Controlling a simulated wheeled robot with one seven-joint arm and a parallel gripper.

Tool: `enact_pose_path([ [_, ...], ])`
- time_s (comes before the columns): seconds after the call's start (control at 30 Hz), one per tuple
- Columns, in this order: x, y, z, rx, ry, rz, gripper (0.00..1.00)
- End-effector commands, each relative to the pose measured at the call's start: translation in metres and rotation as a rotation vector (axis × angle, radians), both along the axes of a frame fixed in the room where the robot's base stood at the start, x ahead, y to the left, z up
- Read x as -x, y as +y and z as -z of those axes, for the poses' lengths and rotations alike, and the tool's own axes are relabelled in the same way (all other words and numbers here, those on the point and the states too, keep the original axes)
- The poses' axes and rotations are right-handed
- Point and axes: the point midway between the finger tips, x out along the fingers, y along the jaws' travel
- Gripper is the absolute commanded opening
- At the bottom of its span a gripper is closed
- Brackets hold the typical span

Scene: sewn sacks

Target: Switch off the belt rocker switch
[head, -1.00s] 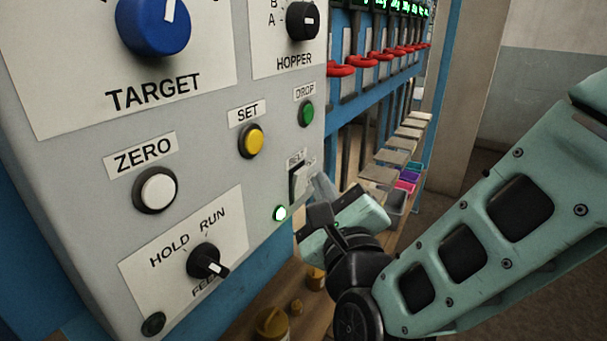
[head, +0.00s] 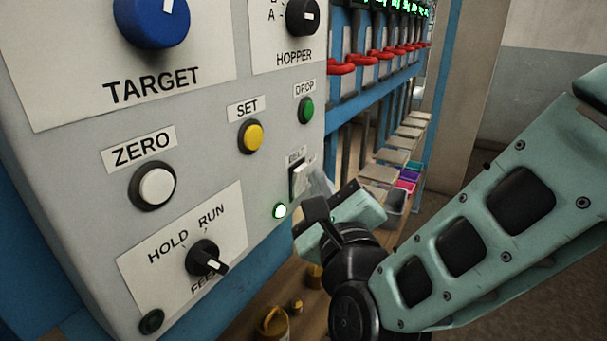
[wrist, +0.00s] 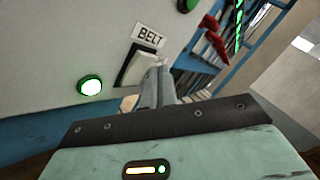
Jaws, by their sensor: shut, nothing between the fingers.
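The belt rocker switch (head: 298,181) is a pale rocker in a dark frame on the grey panel, under a BELT label. In the wrist view the rocker (wrist: 137,67) shows larger, tilted in the picture. My gripper (wrist: 160,80) is shut and empty, its fingertips close to the right side of the rocker. I cannot tell whether they touch it. In the head view my gripper (head: 320,184) is beside the switch, and its fingers look blurred. A lit green-white lamp (head: 279,211) sits below left of the switch; it also glows in the wrist view (wrist: 90,86).
On the panel are a green DROP button (head: 306,110), a yellow SET button (head: 250,136), a white ZERO button (head: 156,186) and a black HOLD/RUN knob (head: 205,258). Red handles (head: 365,60) and trays (head: 380,173) stand beyond. Free room lies to the right.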

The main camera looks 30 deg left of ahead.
Motion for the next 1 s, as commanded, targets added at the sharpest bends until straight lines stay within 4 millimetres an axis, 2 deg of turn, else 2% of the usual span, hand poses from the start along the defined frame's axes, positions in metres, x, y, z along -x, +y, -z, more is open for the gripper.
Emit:
enact_pose_path([
  [1.0, -0.0009, 0.0090, -0.0010, -0.001, 0.000, 0.001, 0.00],
])
